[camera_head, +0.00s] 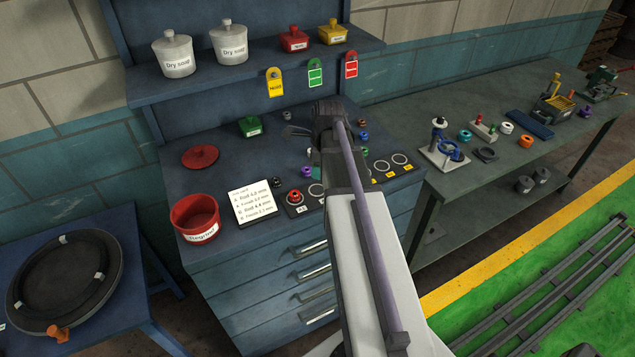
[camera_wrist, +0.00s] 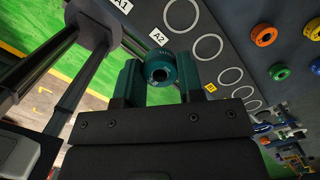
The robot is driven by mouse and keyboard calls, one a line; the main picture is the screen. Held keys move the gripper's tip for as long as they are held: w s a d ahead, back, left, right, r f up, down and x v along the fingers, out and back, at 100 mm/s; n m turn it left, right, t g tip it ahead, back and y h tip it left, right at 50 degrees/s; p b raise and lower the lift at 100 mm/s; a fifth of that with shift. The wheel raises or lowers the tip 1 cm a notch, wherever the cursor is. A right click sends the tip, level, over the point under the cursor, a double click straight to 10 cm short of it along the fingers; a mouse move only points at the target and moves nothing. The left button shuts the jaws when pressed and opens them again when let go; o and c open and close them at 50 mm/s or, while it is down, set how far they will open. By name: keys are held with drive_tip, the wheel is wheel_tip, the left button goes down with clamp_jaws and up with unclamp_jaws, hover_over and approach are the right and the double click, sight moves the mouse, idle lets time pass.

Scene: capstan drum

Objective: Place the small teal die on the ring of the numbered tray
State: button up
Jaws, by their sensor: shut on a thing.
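The small teal die (camera_wrist: 160,69) is a round piece with a dark central hole. My gripper (camera_wrist: 159,74) is shut on it, with a teal finger on each side. In the wrist view the die is beside the dark numbered tray (camera_wrist: 184,42), near the label A2 (camera_wrist: 158,37) and an empty white ring (camera_wrist: 181,15). I cannot tell its height above the tray. In the head view my arm hides the tray's middle, and only a bit of teal shows at my gripper (camera_head: 316,173). A red round piece (camera_head: 295,197) sits on the tray's left ring.
A red bin (camera_head: 195,216) and a note card (camera_head: 254,203) are left of the tray. Several coloured round pieces, including an orange one (camera_wrist: 263,34) and a green one (camera_wrist: 278,71), lie behind it. A shelf (camera_head: 250,62) with pots overhangs the bench. Yellow-labelled rings (camera_head: 400,159) at right are empty.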

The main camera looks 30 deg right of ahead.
sight(316, 190)
drive_tip(key=shift+m, duration=0.3)
drive_tip(key=w+f+b, duration=0.1)
drive_tip(key=f+b, duration=0.2)
drive_tip(key=w+d+f+b, duration=0.1)
drive_tip(key=f+b, duration=0.2)
drive_tip(key=b, duration=0.1)
drive_tip(key=w+f+b, duration=0.1)
drive_tip(key=f+b, duration=0.2)
drive_tip(key=f, duration=0.1)
drive_tip(key=shift+d+b, duration=0.2)
drive_tip(key=shift+b, duration=0.2)
drive_tip(key=shift+r, duration=0.2)
drive_tip(key=shift+f, duration=0.2)
drive_tip(key=o, duration=1)
drive_tip(key=shift+c, duration=0.2)
drive_tip(key=shift+r, duration=0.1)
